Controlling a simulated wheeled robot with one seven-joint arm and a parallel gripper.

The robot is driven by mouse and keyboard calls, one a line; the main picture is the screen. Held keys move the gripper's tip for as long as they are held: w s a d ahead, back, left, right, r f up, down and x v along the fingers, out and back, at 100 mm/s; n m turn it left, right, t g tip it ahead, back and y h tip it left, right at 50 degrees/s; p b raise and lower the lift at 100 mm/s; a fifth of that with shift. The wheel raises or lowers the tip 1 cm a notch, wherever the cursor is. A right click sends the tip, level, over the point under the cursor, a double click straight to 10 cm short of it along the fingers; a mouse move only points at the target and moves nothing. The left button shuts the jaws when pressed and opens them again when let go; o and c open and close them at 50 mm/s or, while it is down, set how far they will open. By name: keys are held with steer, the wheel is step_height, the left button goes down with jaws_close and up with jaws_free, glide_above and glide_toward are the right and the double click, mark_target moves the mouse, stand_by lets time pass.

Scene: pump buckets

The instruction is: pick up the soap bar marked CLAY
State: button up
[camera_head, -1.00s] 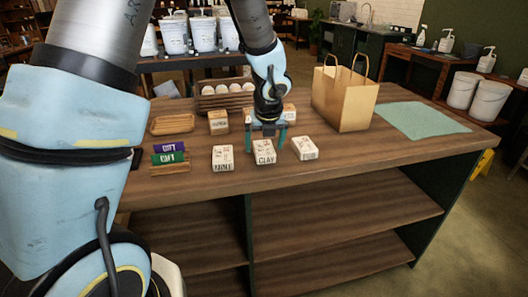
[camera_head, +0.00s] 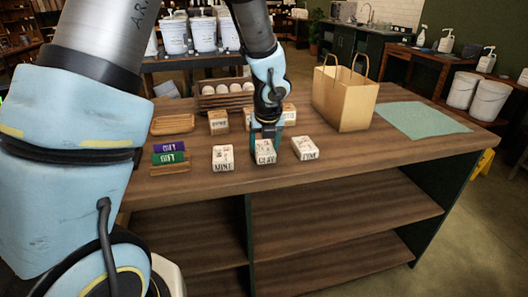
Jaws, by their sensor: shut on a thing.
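The soap bar marked CLAY (camera_head: 265,157) stands near the front edge of the wooden table, its label facing me. My gripper (camera_head: 265,140) comes down from above and behind it, with its fingers closed in around the bar's sides. It is shut on the CLAY bar. The bar appears to be at table level; whether it is clear of the surface I cannot tell. The soap bar marked MINT (camera_head: 223,158) is to its left, and another labelled bar (camera_head: 305,148) is close on its right.
A paper bag (camera_head: 345,100) stands behind to the right, beside a pale green mat (camera_head: 421,119). Purple and green gift pieces (camera_head: 169,155) lie on a wooden rack at left. Other bars (camera_head: 218,122), a wooden tray (camera_head: 172,124) and a crate (camera_head: 226,101) stand behind.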

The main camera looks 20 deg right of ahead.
steer(key=shift+c, duration=1.3)
steer(key=shift+r, duration=0.15)
